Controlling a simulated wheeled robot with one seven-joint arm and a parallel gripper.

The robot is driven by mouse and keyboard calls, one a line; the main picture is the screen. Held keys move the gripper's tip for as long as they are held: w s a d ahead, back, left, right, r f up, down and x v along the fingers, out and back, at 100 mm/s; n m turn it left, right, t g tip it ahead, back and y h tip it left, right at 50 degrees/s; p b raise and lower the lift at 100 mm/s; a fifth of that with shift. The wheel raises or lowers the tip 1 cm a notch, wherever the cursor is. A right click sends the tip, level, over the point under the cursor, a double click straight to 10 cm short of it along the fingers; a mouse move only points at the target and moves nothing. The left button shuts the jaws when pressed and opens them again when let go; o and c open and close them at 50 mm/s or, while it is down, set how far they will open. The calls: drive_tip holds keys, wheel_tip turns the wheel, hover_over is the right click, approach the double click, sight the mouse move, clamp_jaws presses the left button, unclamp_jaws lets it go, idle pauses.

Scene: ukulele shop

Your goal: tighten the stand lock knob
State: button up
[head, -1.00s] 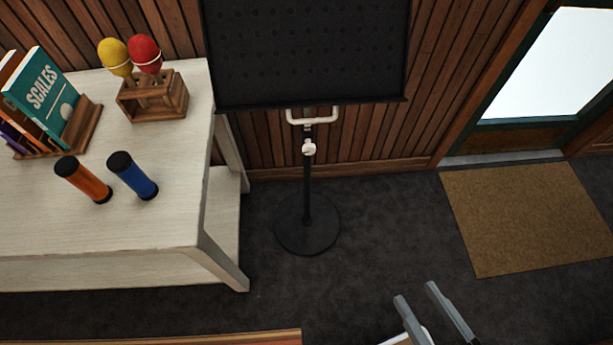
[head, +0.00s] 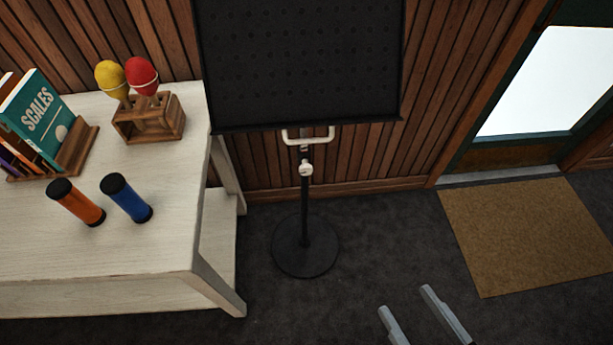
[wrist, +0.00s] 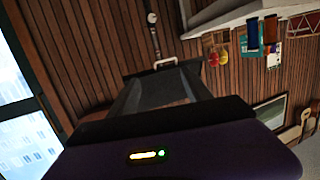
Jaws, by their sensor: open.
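A black stand has a round base (head: 306,246) on the floor, an upright pole and a wide dark perforated panel (head: 300,65) on top. Its small white lock knob (head: 306,169) sits on the pole, just below a white bracket handle (head: 308,137). In the upside-down wrist view, a small pale knob (wrist: 151,17) shows on the pole near the top, with the white handle (wrist: 165,63) below it. My gripper (head: 406,299) is open and empty at the bottom of the head view, lower right of the knob and apart from the stand.
A pale table (head: 150,240) at left holds maracas in a wooden rack (head: 150,118), orange (head: 76,203) and blue (head: 127,198) shakers and books (head: 38,118). A brown mat (head: 525,235) lies before a door at right. Floor between stand and mat is clear.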

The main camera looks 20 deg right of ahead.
sight(306, 172)
drive_tip(key=w+a+f+m+t+h+b, duration=0.1)
drive_tip(key=w+a+f+m+b, duration=0.2)
drive_tip(key=w, duration=0.7)
drive_tip(key=w+f+t+h+b, duration=0.15)
drive_tip(key=w+f, duration=0.35)
drive_tip(key=w, duration=0.5)
drive_tip(key=w+a+f+m+t+b, duration=0.2)
drive_tip(key=w+f+b, duration=0.15)
drive_tip(key=w, duration=0.65)
drive_tip(key=w+d+f+n+g+h, duration=0.2)
drive_tip(key=w+d+f+g, duration=0.15)
drive_tip(key=f, duration=0.55)
drive_tip(key=shift+t, duration=0.3)
drive_tip(key=x, duration=0.2)
drive_tip(key=b+x, duration=0.1)
drive_tip(key=x, duration=0.2)
drive_tip(key=a+b+x, duration=0.1)
drive_tip(key=x, duration=0.2)
drive_tip(key=shift+w+r, duration=0.15)
drive_tip(key=shift+r, duration=0.1)
clamp_jaws()
